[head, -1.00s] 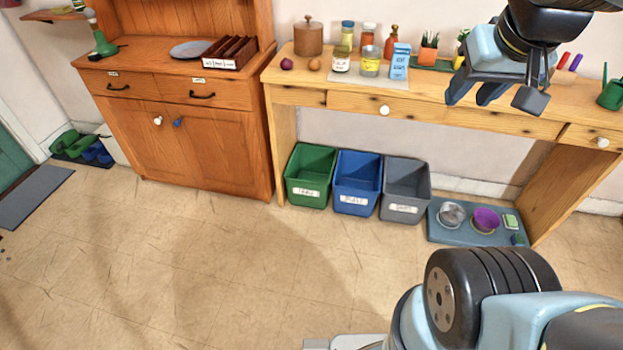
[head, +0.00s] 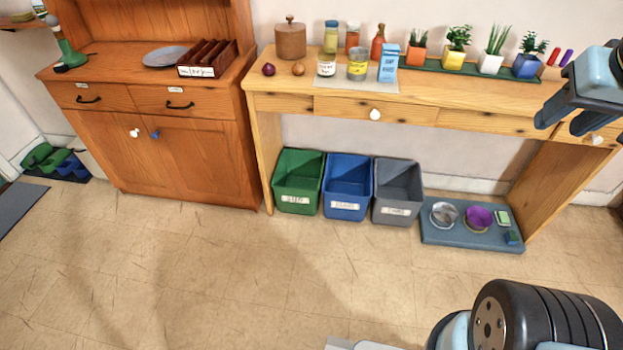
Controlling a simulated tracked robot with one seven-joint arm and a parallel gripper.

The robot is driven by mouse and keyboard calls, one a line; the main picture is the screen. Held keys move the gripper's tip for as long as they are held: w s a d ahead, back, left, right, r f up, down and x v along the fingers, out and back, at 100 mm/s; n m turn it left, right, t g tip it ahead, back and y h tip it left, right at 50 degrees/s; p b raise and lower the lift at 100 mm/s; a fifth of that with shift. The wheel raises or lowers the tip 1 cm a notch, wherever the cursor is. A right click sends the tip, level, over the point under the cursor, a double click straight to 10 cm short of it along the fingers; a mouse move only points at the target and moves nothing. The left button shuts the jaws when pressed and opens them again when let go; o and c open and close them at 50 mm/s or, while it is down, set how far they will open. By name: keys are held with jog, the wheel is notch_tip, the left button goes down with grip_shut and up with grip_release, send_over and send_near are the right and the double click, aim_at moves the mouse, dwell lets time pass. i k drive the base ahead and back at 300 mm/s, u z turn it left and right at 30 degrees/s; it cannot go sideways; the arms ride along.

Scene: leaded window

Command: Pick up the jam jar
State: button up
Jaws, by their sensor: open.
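Several jars stand at the back of the light wooden table, and their labels are too small to read. A small jar with a white label (head: 326,64) stands at the front left of the group, beside a yellow-labelled tin or jar (head: 357,65). Behind them are a yellowish jar with a blue lid (head: 331,38) and a reddish jar (head: 352,38). I cannot tell for certain which is the jam jar. My gripper (head: 566,122) is open and seems empty, at the right edge of the view, well right of the jars. Part of it is cut off.
The table (head: 460,98) also holds a wooden pot (head: 290,40), an orange bottle (head: 378,42), a blue-and-white carton (head: 388,64), an onion (head: 268,69) and potted plants (head: 490,62). Bins (head: 347,188) and a mat with bowls (head: 465,239) are below. The floor in front is clear.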

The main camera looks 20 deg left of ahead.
aim_at(326, 60)
jog(key=z, duration=0.1)
jog(key=i, duration=1)
jog(key=u, duration=0.1)
